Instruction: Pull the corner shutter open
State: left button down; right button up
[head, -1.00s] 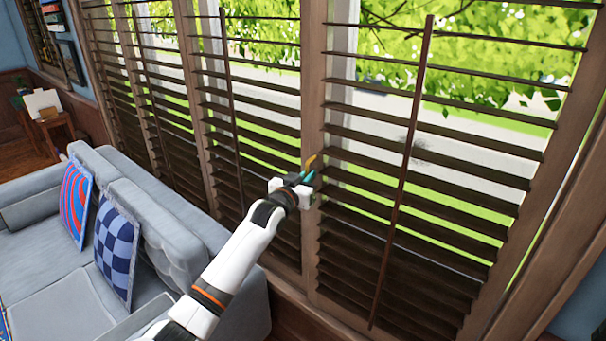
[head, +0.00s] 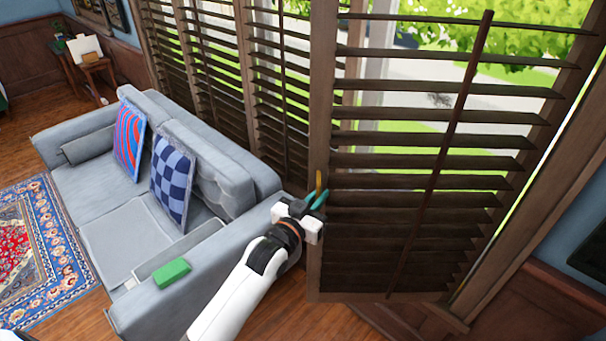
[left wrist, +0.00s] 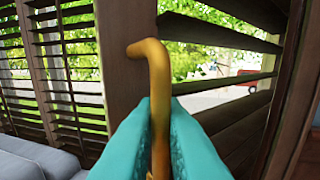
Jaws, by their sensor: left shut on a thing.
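The corner shutter (head: 420,160) is a dark brown louvred panel at the right of the head view. It stands swung out from the window into the room, with its left frame edge free. A bent golden handle (left wrist: 157,75) sticks out from that edge; it also shows small in the head view (head: 319,182). My left gripper (head: 316,199) has teal fingers, which are shut around the handle in the left wrist view (left wrist: 160,130). My right gripper is not in view.
A grey sofa (head: 236,234) with two patterned cushions stands left of my left arm. A green block (head: 172,272) lies on its near arm. Other shutters (head: 225,80) line the window behind. Wood floor shows below the open panel.

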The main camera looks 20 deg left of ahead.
pick_arm(q)
jog(key=s, duration=0.1)
jog(key=s+d, duration=0.1)
jog(key=s, duration=0.1)
jog(key=shift+d+p, duration=0.25)
jog(key=shift+p, duration=0.05)
jog(key=c, duration=1.6)
grip_release()
jog(key=shift+o, duration=0.2)
jog(key=b+v, duration=0.3)
jog(key=v, duration=0.9)
